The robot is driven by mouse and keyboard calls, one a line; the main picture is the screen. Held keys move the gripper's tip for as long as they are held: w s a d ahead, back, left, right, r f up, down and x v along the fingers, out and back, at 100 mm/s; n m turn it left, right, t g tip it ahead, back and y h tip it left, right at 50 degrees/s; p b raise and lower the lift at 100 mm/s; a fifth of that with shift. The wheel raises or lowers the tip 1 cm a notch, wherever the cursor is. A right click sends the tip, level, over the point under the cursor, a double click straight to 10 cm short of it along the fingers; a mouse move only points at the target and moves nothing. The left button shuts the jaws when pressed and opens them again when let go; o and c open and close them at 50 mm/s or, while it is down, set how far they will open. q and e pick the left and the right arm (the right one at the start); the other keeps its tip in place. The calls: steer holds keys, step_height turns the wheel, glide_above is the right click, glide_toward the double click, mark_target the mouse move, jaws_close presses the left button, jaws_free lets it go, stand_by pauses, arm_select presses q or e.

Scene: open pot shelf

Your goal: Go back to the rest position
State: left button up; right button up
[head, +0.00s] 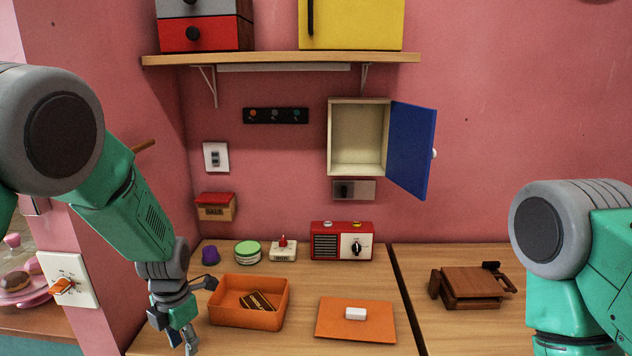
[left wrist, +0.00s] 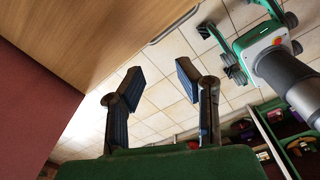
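My left gripper (head: 183,338) hangs at the lower left of the head view, left of the orange tray and pointing down. In the left wrist view, its two blue-padded fingers (left wrist: 157,85) stand apart with nothing between them, so it is open and empty. Of my right arm, only upper links show at the right edge of the head view. My right gripper is out of view.
An orange tray (head: 225,317) holding a dark striped item stands beside my left gripper. A red radio (head: 326,246) stands behind. The blue cabinet door (head: 411,150) is open. A wooden item (head: 470,287) lies right.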

arm_select(q)
steer(key=s+a+f+m+b, duration=0.3)
steer(key=s+f+m+b, duration=0.1)
steer(key=s+f+m, duration=1.05)
steer(key=s+d+f+m+b, duration=0.1)
steer(key=s+f+m, duration=0.2)
steer(key=s+m, duration=0.5)
steer(key=s+f+m+b, duration=0.2)
steer(key=s+m, duration=0.6)
steer(key=s, duration=0.4)
steer(key=shift+s+d+f+t, duration=0.15)
steer(key=shift+d+f+t, duration=0.15)
steer(key=shift+d+f, duration=0.15)
